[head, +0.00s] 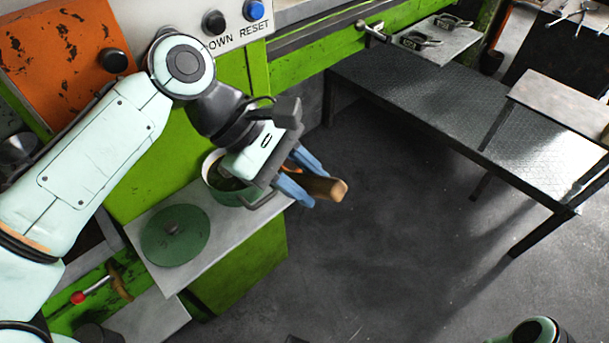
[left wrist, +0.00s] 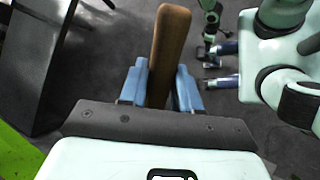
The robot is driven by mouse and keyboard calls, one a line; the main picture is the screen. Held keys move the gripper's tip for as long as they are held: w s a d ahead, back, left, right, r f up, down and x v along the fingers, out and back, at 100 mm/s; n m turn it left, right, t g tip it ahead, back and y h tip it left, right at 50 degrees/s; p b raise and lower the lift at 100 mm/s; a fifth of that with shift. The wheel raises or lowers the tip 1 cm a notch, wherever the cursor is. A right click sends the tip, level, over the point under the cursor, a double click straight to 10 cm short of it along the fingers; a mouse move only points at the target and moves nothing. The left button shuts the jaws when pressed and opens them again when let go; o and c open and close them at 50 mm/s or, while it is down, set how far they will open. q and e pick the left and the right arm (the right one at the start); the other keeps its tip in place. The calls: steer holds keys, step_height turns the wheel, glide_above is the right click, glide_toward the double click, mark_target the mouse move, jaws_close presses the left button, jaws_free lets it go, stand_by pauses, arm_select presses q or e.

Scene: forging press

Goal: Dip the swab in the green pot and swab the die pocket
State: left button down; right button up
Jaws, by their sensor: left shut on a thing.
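My left gripper (head: 306,180) is shut on the wooden handle (head: 325,188) of what looks like the swab. The handle's rounded end sticks out past the blue fingers; it also shows between them in the left wrist view (left wrist: 170,45). The swab's head is hidden. The green pot (head: 214,172) stands open on a grey shelf, partly behind my gripper, with dark contents. Its green lid (head: 175,235) lies on the shelf beside it. I cannot see the die pocket. Blue finger-like parts show at the right of the left wrist view, but I cannot tell if they are my right gripper.
The grey shelf (head: 211,241) juts from the green press, below a panel with buttons (head: 214,22). A red-knobbed lever (head: 78,297) is at lower left. A dark metal table (head: 430,108) stands at right. The floor between is clear.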

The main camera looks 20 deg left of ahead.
arm_select(q)
steer(key=shift+f+b, duration=0.3)
steer(key=shift+f, duration=0.25)
stand_by(2.0)
steer(key=shift+p, duration=0.3)
step_height(320, 180, up, 3)
steer(key=p, duration=0.2)
steer(key=shift+f+p, duration=0.15)
steer(key=shift+p, duration=0.25)
step_height(320, 180, up, 2)
steer(key=p, duration=0.2)
steer(key=shift+r+p, duration=0.25)
steer(key=shift+p, duration=0.1)
steer(key=shift+r+p, duration=1.2)
steer(key=shift+r, duration=0.1)
